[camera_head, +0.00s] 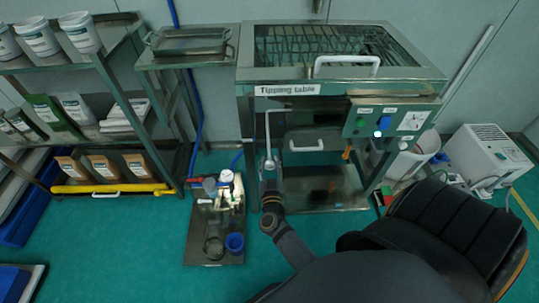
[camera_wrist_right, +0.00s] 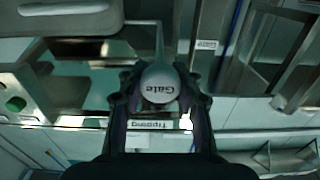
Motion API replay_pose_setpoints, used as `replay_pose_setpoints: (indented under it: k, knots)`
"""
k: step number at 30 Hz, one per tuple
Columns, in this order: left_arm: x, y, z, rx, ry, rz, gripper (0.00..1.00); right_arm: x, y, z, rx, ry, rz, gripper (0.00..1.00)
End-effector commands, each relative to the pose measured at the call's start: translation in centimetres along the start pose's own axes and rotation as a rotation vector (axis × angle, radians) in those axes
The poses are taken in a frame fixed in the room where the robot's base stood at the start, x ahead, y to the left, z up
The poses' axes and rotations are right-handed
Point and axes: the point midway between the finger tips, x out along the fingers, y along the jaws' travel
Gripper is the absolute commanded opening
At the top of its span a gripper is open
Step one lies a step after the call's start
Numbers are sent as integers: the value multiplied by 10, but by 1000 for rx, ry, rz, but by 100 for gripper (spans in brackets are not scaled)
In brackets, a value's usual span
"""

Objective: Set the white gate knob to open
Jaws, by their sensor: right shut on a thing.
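The white gate knob (camera_wrist_right: 160,84) is a rounded pale knob with the word "Gate" on it, upside down in the right wrist view. It sits between the two dark fingers of my right gripper (camera_wrist_right: 159,100), which is shut on it. In the head view the knob (camera_head: 269,165) is small, at the lower end of a thin pale rod in front of the tipping table (camera_head: 290,90). My right gripper (camera_head: 270,183) reaches up to it from below, partly hiding it. My left gripper is in neither view.
A control box (camera_head: 392,118) with buttons and a dial hangs at the table's front right. A low tray (camera_head: 194,250) with a blue cup (camera_head: 235,243) and small tools stands left of my right arm. Shelves (camera_head: 122,90) stand at left, a white machine (camera_head: 487,152) at right.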

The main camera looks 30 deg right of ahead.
Motion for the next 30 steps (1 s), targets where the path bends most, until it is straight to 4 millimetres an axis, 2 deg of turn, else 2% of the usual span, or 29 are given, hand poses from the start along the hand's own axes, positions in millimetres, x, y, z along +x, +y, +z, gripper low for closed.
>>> replay_pose_setpoints:
  k: [7, 8, 13, 23, 26, 30]
  knots:
    - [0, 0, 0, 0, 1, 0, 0, 0, 0, 0, 1, 0, 1, 0]
    - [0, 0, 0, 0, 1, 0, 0, 0, 0, 1, 1, 0, 1, 35]
    - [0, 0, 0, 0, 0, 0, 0, 0, 0, 1, 1, -1, 1, 56]
    - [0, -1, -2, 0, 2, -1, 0, 0, 0, -3, 1, 1, 1, 56]
    - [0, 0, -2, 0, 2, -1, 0, 0, 0, -17, 4, 2, 1, 56]
    - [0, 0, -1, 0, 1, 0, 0, 0, 0, -49, 6, 2, 2, 56]
